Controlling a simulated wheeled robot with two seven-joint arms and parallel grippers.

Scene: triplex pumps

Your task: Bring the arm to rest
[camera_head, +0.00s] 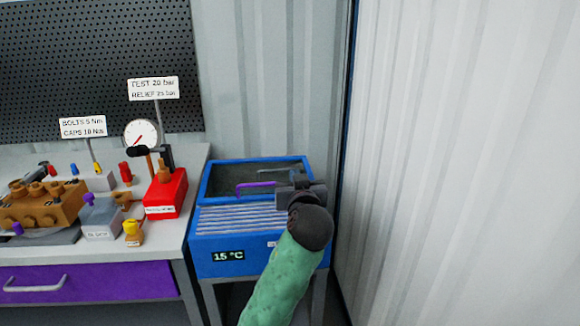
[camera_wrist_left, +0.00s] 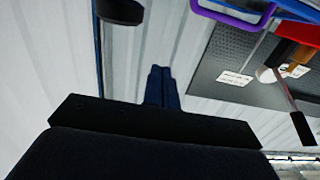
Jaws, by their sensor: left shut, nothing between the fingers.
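My left arm (camera_head: 285,280), with a green sleeve and a dark wrist, reaches up from the bottom of the head view. Its gripper (camera_head: 292,193) is over the right part of a blue open-topped bath (camera_head: 222,263). In the left wrist view the two dark fingers (camera_wrist_left: 161,84) are together with nothing between them. The gripper hides part of the bath's right side. I cannot tell how high the gripper is above the bath. My right gripper is not in view.
A purple handle (camera_head: 256,187) sits at the bath's opening, close to the gripper. A workbench (camera_head: 75,258) at left carries a red box (camera_head: 165,194) with a gauge behind it, a brown pump block (camera_head: 40,205) and several small parts. A corrugated wall (camera_head: 460,160) stands close at right.

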